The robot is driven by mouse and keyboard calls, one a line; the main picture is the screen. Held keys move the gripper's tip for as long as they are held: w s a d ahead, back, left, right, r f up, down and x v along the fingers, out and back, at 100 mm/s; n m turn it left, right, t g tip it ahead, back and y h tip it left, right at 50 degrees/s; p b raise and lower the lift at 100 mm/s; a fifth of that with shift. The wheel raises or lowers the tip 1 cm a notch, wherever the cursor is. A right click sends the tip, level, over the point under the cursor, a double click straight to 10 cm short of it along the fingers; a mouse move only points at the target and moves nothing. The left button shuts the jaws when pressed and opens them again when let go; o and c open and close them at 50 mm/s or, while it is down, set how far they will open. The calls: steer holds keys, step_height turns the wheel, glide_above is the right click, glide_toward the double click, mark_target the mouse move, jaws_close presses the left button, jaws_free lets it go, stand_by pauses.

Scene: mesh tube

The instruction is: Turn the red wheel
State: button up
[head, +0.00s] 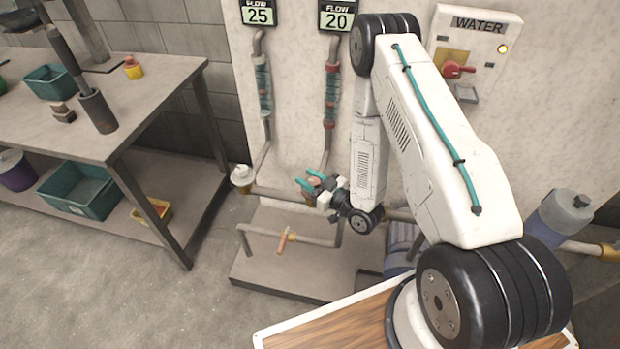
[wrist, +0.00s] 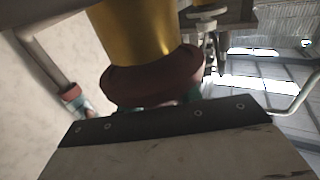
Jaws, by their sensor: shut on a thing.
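The red wheel (head: 314,182) is low on the pipework at the foot of the light wall panel, below the right-hand flow gauge. My gripper (head: 306,179) is at the wheel, with its teal fingers on either side of the rim, shut on it. In the wrist view the wheel (wrist: 152,80) is a dark red ring below a gold-coloured body (wrist: 145,35). Bits of teal finger show just under its edge; the fingertips are largely hidden there.
The right gauge (head: 337,20) reads 20 and the left gauge (head: 259,15) reads 25. A WATER box (head: 470,50) with a red handle is at upper right. A bent pipe with an orange handle (head: 283,240) stands in front. A workbench (head: 140,100) is at left.

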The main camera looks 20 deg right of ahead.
steer(key=shift+s+a+n+g+y, duration=0.1)
steer(key=shift+n+g+y, duration=0.85)
steer(key=shift+y, duration=0.35)
steer(key=o, duration=1)
steer(key=shift+a, duration=0.1)
steer(key=v, duration=0.8)
